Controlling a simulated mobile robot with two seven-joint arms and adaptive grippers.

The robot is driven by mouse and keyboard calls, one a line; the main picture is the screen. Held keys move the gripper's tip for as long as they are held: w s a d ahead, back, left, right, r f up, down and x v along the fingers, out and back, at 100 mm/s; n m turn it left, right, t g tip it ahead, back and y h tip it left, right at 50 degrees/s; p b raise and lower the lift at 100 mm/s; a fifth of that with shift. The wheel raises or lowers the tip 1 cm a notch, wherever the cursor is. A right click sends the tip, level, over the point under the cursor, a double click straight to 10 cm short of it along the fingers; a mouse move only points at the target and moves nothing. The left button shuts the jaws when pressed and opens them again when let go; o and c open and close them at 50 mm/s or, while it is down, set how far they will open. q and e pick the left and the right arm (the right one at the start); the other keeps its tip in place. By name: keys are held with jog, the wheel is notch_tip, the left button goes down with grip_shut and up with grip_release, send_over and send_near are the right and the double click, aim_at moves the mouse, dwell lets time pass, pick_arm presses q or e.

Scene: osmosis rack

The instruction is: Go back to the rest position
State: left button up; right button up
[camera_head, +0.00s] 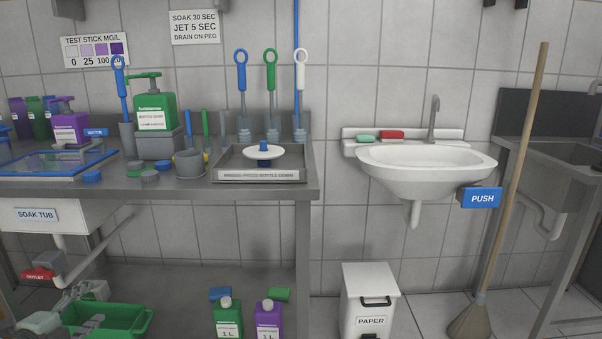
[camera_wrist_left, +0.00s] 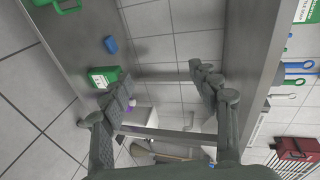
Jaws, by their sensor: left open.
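My left gripper (camera_head: 88,291) is low at the left in the head view, below the worktop and the soak tub (camera_head: 85,217), over the green crate (camera_head: 135,322). In the left wrist view its two dark fingers (camera_wrist_left: 160,85) are spread wide, with nothing between them. The wrist view is turned on its side and looks along the space under the bench. My right gripper is in neither view.
The steel worktop (camera_head: 260,192) with its leg stands above and right of my gripper. A green bottle (camera_head: 228,318) and a purple bottle (camera_head: 268,318) stand on the lower shelf. A white paper bin (camera_head: 370,290), a sink (camera_head: 425,163) and a leaning broom (camera_head: 512,180) are farther right.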

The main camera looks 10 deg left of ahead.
pick_arm(q)
jog(key=s+d+f+n+g+y, duration=0.1)
jog(key=s+d+f+n+g, duration=0.2)
jog(key=f, duration=0.4)
jog(key=s+d+f+n+g+y, duration=0.1)
jog(key=s+d+f+n, duration=0.25)
jog(key=s+f, duration=0.3)
jog(key=s+d+f+n+g+y, duration=0.2)
jog(key=s+f+n, duration=0.25)
jog(key=f, duration=0.35)
jog(key=s+d+f+n+g+h, duration=0.1)
jog(key=s+d+f, duration=0.3)
jog(key=d, duration=0.4)
jog(key=s+d+f+n+g+h, duration=0.1)
jog(key=s+d+f+n+g, duration=0.2)
jog(key=s+d, duration=0.3)
jog(key=shift+d+f+g+h, duration=0.4)
jog(key=shift+d+f+g, duration=0.35)
jog(key=shift+d, duration=0.1)
jog(key=shift+s, duration=0.1)
